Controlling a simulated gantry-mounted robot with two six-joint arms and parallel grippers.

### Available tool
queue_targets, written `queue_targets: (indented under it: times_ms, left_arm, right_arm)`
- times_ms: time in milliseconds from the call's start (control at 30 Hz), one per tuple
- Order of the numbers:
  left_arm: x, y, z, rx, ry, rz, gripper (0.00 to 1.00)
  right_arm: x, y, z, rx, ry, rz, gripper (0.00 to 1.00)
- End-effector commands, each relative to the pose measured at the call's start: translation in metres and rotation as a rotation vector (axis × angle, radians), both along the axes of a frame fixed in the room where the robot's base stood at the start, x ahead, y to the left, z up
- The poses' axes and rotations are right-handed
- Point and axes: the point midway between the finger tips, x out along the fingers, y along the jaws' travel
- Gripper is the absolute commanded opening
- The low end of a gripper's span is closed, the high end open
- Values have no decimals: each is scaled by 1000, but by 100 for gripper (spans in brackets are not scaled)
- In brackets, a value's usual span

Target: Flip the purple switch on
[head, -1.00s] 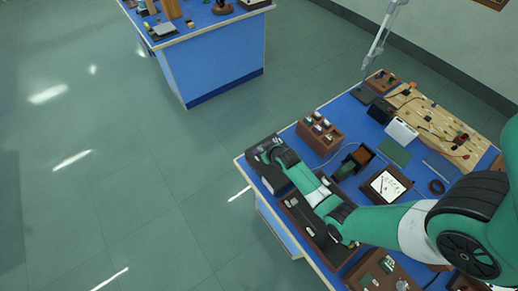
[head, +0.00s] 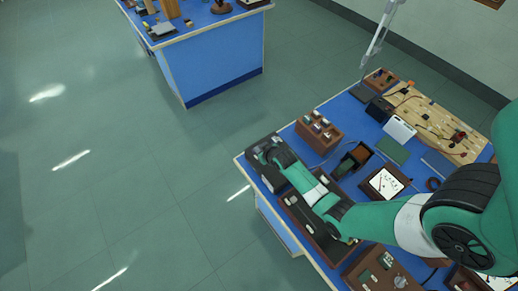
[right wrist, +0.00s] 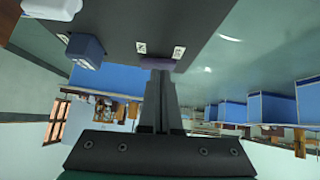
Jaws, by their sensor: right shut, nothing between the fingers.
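The purple switch (right wrist: 158,63) shows in the right wrist view on the dark face of a switch box, between two small white labels. My right gripper (right wrist: 158,76) is shut and empty. Its fingertips are right at the purple switch and overlap its near edge; I cannot tell whether they press on it. In the head view the dark switch box (head: 252,160) is at the left corner of the blue bench, and my right gripper (head: 262,153) is over it. The purple switch is too hidden there to make out. My left gripper is not in view.
A blue switch (right wrist: 87,48) and a white part (right wrist: 52,8) are on the same box. A wooden block with several bottles (head: 320,133), a framed panel (head: 385,183) and a wooden circuit board (head: 435,128) crowd the bench. Open floor lies to the left.

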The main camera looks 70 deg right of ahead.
Motion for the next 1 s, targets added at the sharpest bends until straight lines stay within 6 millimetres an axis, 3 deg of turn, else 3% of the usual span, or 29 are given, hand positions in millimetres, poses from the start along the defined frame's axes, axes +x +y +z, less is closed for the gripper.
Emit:
queue_targets:
  times_ms: [167, 367, 700, 1000]
  left_arm:
    - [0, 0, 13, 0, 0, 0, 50]
    - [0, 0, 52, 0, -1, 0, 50]
    - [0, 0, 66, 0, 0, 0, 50]
    - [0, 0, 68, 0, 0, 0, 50]
  right_arm:
    - [1, 1, 14, 0, -1, 1, 0]
    - [2, 7, 54, 0, 0, 6, 0]
    - [-41, 43, 99, 0, 0, 4, 0]
    - [-51, 51, 110, 0, -1, 4, 0]
